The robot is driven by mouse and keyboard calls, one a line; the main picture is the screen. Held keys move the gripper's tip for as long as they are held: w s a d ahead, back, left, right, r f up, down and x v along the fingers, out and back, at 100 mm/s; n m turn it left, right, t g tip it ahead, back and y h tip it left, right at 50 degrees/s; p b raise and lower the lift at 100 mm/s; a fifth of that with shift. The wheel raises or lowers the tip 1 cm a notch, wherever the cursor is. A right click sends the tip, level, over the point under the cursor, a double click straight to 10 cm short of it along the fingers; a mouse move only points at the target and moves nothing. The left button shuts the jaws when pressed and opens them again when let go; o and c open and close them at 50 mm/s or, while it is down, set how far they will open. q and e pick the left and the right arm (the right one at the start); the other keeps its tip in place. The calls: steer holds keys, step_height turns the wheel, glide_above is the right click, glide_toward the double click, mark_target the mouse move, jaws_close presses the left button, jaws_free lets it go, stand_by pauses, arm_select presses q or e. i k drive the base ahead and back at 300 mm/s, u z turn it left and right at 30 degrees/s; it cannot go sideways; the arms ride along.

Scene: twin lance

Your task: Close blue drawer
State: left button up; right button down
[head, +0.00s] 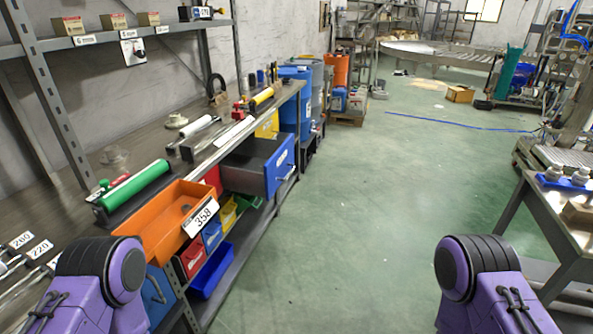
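A drawer with a blue front (279,172) and dark grey sides sticks out from under the workbench on the left. It stands open, and a white label and a handle show on its front. Another blue front (157,296) shows low at the near left, beside my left arm, and looks flush with the bench. My purple arm parts show at the bottom left and bottom right. Neither gripper is in view.
An orange tray or drawer (165,222) labelled 358 juts out nearer than the open drawer. Small coloured bins sit on the shelf below. A table (550,215) stands at the right. The green floor (360,220) between is clear.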

mark_target(239, 170)
steer(key=z, duration=0.75)
steer(key=i, duration=1.55)
steer(key=u, duration=0.7)
steer(key=i, duration=1.1)
steer(key=u, duration=0.65)
